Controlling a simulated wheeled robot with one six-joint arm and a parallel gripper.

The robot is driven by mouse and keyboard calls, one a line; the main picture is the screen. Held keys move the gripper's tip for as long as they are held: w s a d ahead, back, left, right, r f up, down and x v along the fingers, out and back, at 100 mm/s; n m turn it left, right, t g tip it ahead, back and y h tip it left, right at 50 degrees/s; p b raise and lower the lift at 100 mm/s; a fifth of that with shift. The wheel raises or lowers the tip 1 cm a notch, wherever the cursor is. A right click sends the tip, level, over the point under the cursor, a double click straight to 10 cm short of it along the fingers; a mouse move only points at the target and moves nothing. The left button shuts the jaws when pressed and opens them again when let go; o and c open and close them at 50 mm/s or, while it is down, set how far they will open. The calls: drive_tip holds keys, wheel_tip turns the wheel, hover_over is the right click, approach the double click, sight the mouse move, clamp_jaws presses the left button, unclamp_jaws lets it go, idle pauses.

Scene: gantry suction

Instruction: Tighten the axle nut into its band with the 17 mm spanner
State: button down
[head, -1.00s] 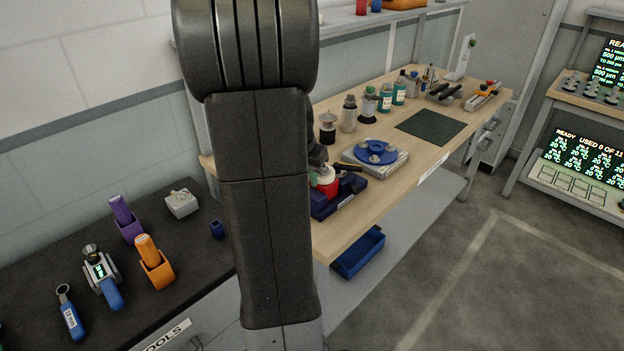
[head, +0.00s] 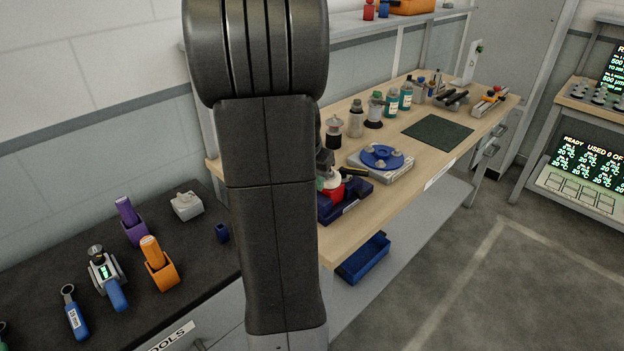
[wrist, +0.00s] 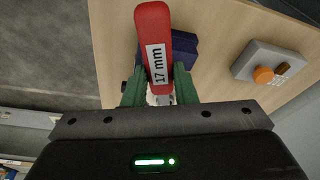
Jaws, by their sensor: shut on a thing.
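The red 17 mm spanner (wrist: 153,40) is held between the green fingers of my gripper (wrist: 158,88) in the wrist view, its label facing the camera. Its working end is hidden behind my gripper. A dark blue fixture (wrist: 183,48) lies below the spanner. In the head view the dark blue fixture (head: 345,204) sits on the near end of the wooden bench, with a red and white part (head: 333,190) over it beside my arm.
A blue turntable (head: 381,157) stands right of the fixture on the wooden bench (head: 409,178). Several bottles line the back. A grey box with an orange knob (wrist: 274,68) is at right in the wrist view. A black tool bench (head: 200,245) holds other tools at left.

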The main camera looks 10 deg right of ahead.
drive_tip(key=shift+r, duration=0.1)
drive_tip(key=shift+r+p, duration=2.3)
drive_tip(key=shift+r, duration=0.8)
drive_tip(key=shift+f, duration=0.1)
